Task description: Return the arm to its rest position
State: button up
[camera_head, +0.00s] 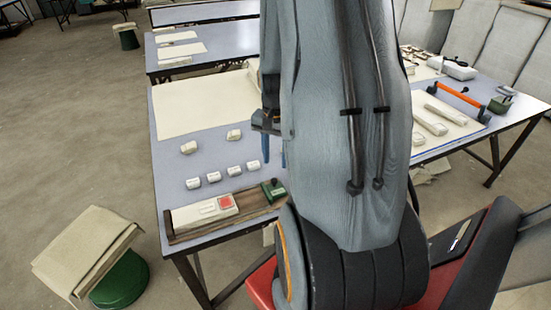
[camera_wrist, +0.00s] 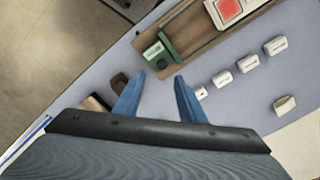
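My gripper (camera_wrist: 157,97) shows in the wrist view with two blue fingers spread apart and nothing between them but bare table. In the head view my gripper (camera_head: 275,150) hangs over the table, partly hidden behind my large grey arm link, which fills the middle of the picture. It is apart from the objects on the table. The grey-blue table (camera_head: 165,165) carries a flat cream cloth (camera_head: 200,103) toward its far side. Part of the table is hidden behind my arm.
A wooden tray (camera_head: 178,236) with a red-marked box (camera_head: 225,202) and a green device (camera_head: 272,190) lies at the near edge. Several small white blocks (camera_head: 213,177) stand beyond it. A green stool (camera_head: 120,285) with folded cloth stands left. Another table (camera_head: 490,125) is right.

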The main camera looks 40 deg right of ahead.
dwell(0.3)
jog(key=s+a+r+n, duration=0.1)
jog(key=a+r+n, duration=0.2)
jog(key=a, duration=0.5)
jog(key=s+a+r+n, duration=0.2)
jog(key=a+n, duration=0.3)
jog(key=a, duration=0.3)
jog(key=s+a+r+n+t, duration=0.1)
jog(key=a+r+n, duration=0.3)
jog(key=a, duration=0.4)
jog(key=shift+s+a+r+n, duration=0.2)
jog(key=shift+s+r+n, duration=0.15)
jog(key=shift+s, duration=0.1)
